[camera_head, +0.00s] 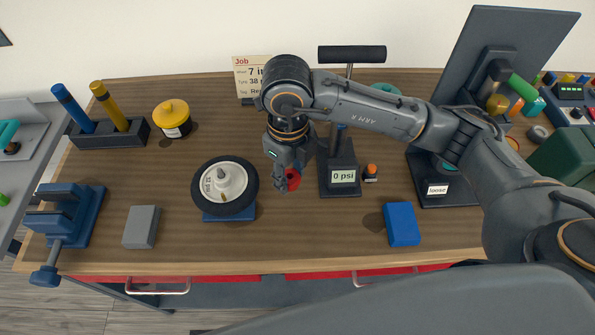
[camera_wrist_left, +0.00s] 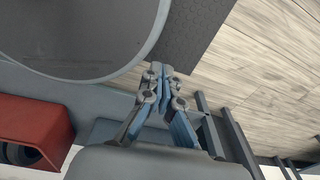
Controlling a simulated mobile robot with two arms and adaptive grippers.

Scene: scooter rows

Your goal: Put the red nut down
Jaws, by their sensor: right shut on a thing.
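My right gripper (camera_head: 281,182) hangs over the wooden bench, just right of the wheel. It is shut on the red nut (camera_head: 293,178), which is partly hidden behind the fingers. I cannot tell whether the nut touches the bench top. The black-tyred wheel (camera_head: 250,189) with a pale hub lies on a blue stand (camera_head: 236,214). My left gripper (camera_wrist_left: 158,72) shows only in the left wrist view; its fingertips are together with nothing between them, away from the bench top.
A pump with a "0 psi" display (camera_head: 343,177) stands right of my right gripper. A small orange-capped bottle (camera_head: 371,172), a blue block (camera_head: 402,224), a grey block (camera_head: 141,227) and a yellow-lidded pot (camera_head: 172,117) stand on the bench (camera_head: 320,236). Bare wood lies in front of the gripper.

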